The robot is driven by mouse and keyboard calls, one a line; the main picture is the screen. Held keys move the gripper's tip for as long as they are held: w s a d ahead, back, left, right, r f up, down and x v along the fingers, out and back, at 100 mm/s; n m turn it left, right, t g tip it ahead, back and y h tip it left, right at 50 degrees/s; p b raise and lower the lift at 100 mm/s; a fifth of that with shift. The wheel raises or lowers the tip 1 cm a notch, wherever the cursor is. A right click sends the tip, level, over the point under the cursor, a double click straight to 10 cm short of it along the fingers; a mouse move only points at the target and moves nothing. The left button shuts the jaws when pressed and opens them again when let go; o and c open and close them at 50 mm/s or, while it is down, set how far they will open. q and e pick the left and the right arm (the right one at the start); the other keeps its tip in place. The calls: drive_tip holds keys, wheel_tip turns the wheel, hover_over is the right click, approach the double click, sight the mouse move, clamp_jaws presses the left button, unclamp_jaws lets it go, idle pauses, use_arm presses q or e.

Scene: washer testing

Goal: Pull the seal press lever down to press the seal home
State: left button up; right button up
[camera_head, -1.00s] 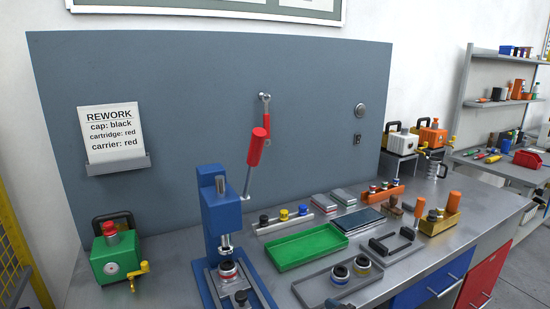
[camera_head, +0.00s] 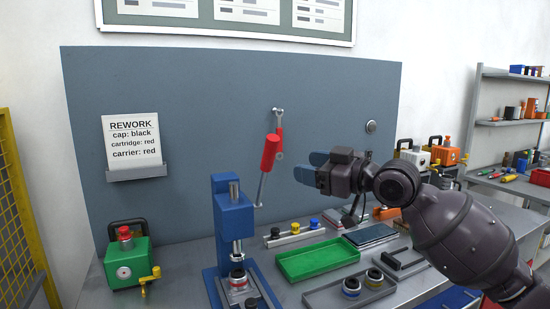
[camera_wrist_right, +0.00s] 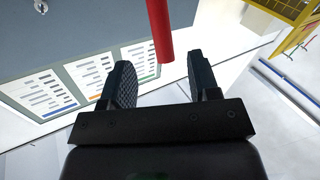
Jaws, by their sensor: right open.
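The blue seal press (camera_head: 234,225) stands on the bench, left of centre in the head view. Its lever rises to the right, a thin silver rod with a red grip (camera_head: 271,152) at the top, tilted slightly right. A black-topped part (camera_head: 238,281) sits under the press ram. My right gripper (camera_head: 306,170) is open and empty, to the right of the red grip and apart from it in the head view. In the right wrist view the red grip (camera_wrist_right: 159,30) shows beyond and between the two open fingers (camera_wrist_right: 157,82). My left gripper is not in view.
A green tray (camera_head: 318,261) and a grey tray with two round parts (camera_head: 329,302) lie right of the press. A green pump-like unit (camera_head: 127,262) stands at the left. A grey panel (camera_head: 200,90) rises behind the bench, with a red-handled tool hung on it.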

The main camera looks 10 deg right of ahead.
sight(275, 154)
drive_tip(key=x, duration=0.3)
drive_tip(key=r+x, duration=0.1)
drive_tip(key=x, duration=0.6)
drive_tip(key=shift+w+a+r, duration=0.1)
drive_tip(key=shift+a+r, duration=0.15)
drive_tip(key=shift+a, duration=0.15)
clamp_jaws()
